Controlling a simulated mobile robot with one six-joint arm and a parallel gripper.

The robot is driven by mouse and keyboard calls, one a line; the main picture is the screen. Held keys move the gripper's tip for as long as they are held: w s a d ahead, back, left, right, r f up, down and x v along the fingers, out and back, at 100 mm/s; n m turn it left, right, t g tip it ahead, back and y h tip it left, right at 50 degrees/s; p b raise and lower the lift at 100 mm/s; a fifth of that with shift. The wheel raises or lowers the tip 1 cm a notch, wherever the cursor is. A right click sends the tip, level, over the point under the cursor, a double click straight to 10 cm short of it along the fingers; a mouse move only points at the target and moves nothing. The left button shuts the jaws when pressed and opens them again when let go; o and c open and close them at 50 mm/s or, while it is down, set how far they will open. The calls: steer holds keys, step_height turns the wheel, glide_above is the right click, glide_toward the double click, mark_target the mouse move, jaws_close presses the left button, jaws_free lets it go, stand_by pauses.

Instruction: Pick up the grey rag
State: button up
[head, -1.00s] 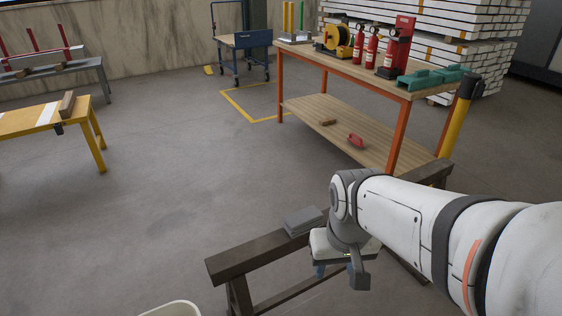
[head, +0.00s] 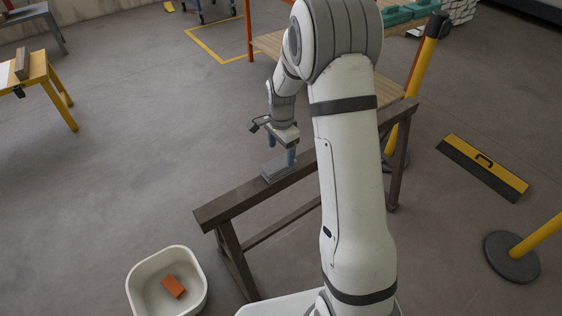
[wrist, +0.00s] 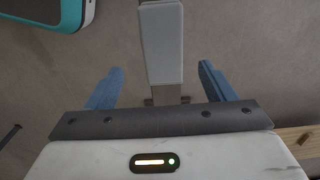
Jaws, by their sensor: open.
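The grey rag (head: 279,168) lies folded on the top beam of a dark wooden trestle (head: 228,205). It also shows in the wrist view as a light grey pad (wrist: 162,45) lying along the beam. My gripper (head: 282,150) is open and points down at the rag in the head view, with one blue finger in front of part of it. In the wrist view my gripper (wrist: 160,69) has its blue fingers spread on either side of the rag's line, with clear gaps. Nothing is held. I cannot tell the exact height above the rag.
A white bin (head: 136,281) with an orange block (head: 173,286) inside stands on the floor at the lower left. A yellow post (head: 422,65) and a workbench shelf (head: 270,45) are behind the trestle. A black and yellow floor piece (head: 484,167) lies right.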

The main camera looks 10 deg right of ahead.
mark_target(279, 162)
steer(key=f, duration=0.8)
steer(key=shift+w+a+b, duration=0.3)
steer(key=shift+a, duration=0.05)
steer(key=c, duration=1.1)
